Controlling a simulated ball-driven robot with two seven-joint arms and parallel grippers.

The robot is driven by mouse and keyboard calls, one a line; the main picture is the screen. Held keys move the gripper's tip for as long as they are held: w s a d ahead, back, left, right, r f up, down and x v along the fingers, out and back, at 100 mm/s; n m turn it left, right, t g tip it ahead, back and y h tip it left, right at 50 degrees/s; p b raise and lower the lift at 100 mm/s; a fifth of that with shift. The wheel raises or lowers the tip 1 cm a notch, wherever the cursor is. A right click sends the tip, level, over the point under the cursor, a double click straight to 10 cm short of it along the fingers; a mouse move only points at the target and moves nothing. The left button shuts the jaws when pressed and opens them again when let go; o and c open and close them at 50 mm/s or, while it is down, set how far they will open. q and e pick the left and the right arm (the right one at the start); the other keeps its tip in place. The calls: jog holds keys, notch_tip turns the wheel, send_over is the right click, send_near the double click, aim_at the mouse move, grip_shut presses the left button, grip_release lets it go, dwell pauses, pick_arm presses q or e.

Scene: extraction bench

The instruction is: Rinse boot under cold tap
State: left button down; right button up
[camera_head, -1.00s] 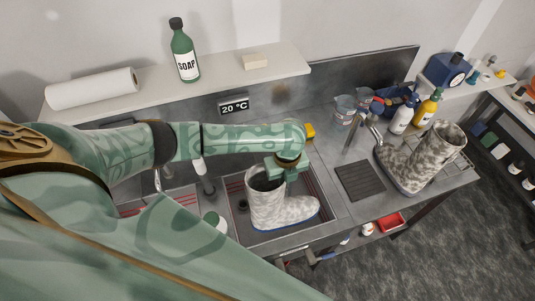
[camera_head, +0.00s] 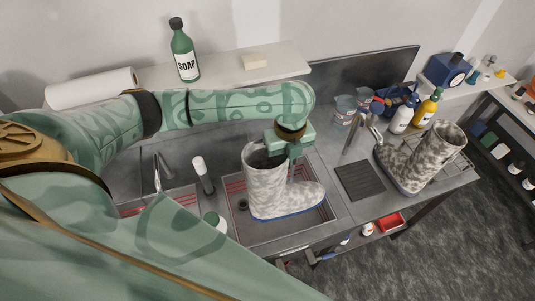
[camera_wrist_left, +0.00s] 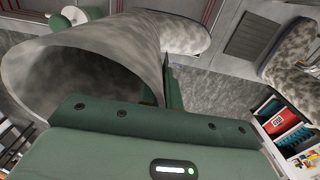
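A mottled grey-white boot (camera_head: 272,190) with a blue-edged sole hangs upright over the sink basin (camera_head: 232,217), toe to the right. My left gripper (camera_head: 291,148) is shut on the rim of its shaft. In the left wrist view the boot's open shaft (camera_wrist_left: 85,62) is beside a green finger (camera_wrist_left: 173,85); the other finger is hidden. I cannot tell which is cold. My right gripper is not in view.
A second boot (camera_head: 415,160) stands on the right of the bench by a dark ribbed mat (camera_head: 360,182). Bottles (camera_head: 402,118) and jars stand behind. A shelf (camera_head: 220,72) with soap (camera_head: 185,52) and a paper roll (camera_head: 92,88) runs above the sink.

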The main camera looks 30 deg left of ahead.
pick_arm(q)
jog(key=shift+r, duration=3)
